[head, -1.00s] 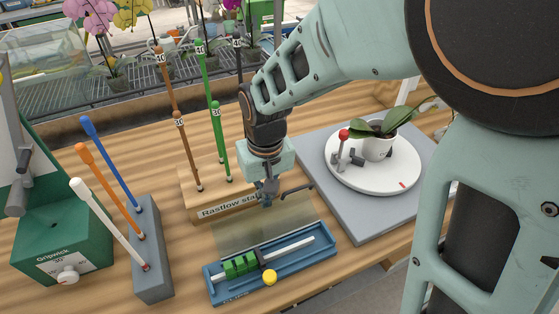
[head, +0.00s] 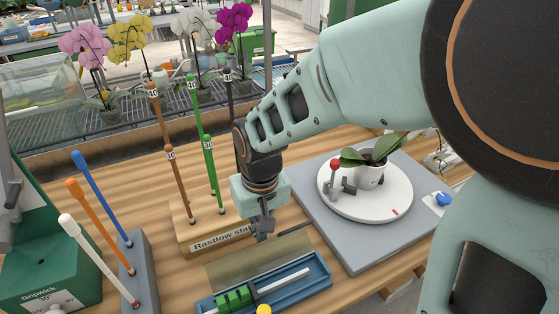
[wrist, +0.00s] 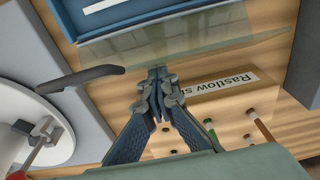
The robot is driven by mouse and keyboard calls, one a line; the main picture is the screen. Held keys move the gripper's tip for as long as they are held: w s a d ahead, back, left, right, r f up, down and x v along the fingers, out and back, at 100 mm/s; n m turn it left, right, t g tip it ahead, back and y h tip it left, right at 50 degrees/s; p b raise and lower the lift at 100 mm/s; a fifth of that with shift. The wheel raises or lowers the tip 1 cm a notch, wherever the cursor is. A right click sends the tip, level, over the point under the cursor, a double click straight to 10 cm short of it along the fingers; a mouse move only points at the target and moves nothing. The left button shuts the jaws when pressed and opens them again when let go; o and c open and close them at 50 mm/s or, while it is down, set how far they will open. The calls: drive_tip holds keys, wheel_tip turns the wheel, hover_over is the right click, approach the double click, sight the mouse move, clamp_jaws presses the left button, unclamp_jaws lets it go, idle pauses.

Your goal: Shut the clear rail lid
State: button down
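The clear lid (head: 253,264) is a see-through pane standing open at the back long side of the blue rail tray (head: 322,284). It also shows in the wrist view (wrist: 215,38), just beyond my fingertips. The tray holds a white rail (head: 284,280) and green blocks (head: 236,298); a yellow knob (head: 264,310) is at its front, cut by the picture edge. My gripper (head: 263,234) is behind the lid, low between the tray and the wooden stand. Its fingertips (wrist: 158,74) are together, with nothing seen between them. Whether they touch the lid is unclear.
The wooden stand (head: 188,238) with brown, green and dark rods is close behind my gripper. A grey slab (head: 352,258) with a white turntable (head: 345,205) and potted plant stands right. A grey block (head: 137,262) with coloured sticks and a green box (head: 60,265) stand left.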

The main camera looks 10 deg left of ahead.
drive_tip(key=g, duration=0.1)
hover_over(269, 269)
wheel_tip(269, 269, down, 3)
drive_tip(key=shift+h, duration=0.3)
drive_tip(key=shift+s+d+r+p, duration=0.1)
drive_tip(key=shift+r+p, duration=0.5)
drive_tip(key=shift+r, duration=0.15)
drive_tip(key=shift+s+d+r+p, duration=0.1)
drive_tip(key=shift+r+p, duration=0.5)
drive_tip(key=shift+r, duration=0.15)
drive_tip(key=shift+w+a+r+p, duration=0.1)
drive_tip(key=shift+w+r+p, duration=0.1)
drive_tip(key=shift+r+p, duration=0.3)
drive_tip(key=shift+w+a+r+p, duration=0.1)
drive_tip(key=shift+w+r+p, duration=0.1)
drive_tip(key=shift+r+p, duration=0.25)
wheel_tip(269, 269, up, 4)
drive_tip(key=shift+w+f+p, duration=0.15)
drive_tip(key=shift+f+p, duration=0.05)
drive_tip(key=shift+p, duration=1.05)
drive_tip(key=shift+w, duration=0.1)
